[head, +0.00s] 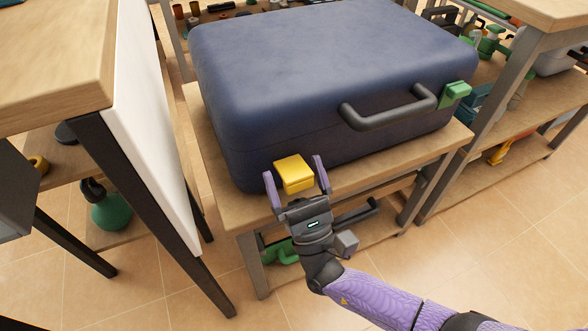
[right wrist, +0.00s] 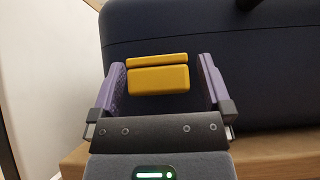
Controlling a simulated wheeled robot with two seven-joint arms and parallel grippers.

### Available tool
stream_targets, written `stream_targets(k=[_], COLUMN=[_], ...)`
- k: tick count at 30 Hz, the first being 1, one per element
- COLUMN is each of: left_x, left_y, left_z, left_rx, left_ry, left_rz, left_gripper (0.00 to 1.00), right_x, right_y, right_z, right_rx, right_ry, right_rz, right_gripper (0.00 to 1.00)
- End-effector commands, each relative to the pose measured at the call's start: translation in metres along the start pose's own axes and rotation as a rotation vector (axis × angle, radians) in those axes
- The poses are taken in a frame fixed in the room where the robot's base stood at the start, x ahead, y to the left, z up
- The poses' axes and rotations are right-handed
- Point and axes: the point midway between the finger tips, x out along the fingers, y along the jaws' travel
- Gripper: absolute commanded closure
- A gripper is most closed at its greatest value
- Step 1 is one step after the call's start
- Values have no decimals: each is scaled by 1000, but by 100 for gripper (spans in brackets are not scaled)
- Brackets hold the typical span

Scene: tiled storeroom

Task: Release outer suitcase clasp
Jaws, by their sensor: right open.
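A dark blue suitcase (head: 320,70) lies flat and closed on a wooden table, with a dark handle (head: 390,108) on its front side. A yellow clasp (head: 294,172) sits on the front side, left of the handle. A green clasp (head: 455,93) sits right of the handle. My right gripper (head: 296,178) is open, with one purple finger on each side of the yellow clasp. In the right wrist view the yellow clasp (right wrist: 160,78) lies between the two fingers, with gaps visible at both sides. My left gripper does not show.
The wooden table (head: 440,150) holds the suitcase, with a lower shelf carrying green and dark items. A white panel and table leg stand close at left. Another shelf unit (head: 510,165) stands at right. Tiled floor is clear in front.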

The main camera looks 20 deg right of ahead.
Motion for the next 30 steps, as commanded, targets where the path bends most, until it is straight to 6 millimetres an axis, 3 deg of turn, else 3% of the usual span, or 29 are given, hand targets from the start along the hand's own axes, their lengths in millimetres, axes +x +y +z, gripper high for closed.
stream_targets(k=[6, 12, 26, 28, 30], left_x=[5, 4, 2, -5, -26], left_y=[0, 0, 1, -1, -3], left_z=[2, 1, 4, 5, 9], left_rx=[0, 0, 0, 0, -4], left_ry=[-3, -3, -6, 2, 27], left_rz=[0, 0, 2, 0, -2], left_gripper=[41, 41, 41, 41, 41], right_x=[-55, -88, -92, -86, -78], right_y=[0, 0, 0, -8, -35], right_z=[-1, -1, 0, 2, 4], right_rx=[0, 0, 1, -1, 7], right_ry=[7, 4, 3, 49, 205], right_rz=[2, 1, 0, -38, -169], right_gripper=[0, 0, 0, 0, 0])
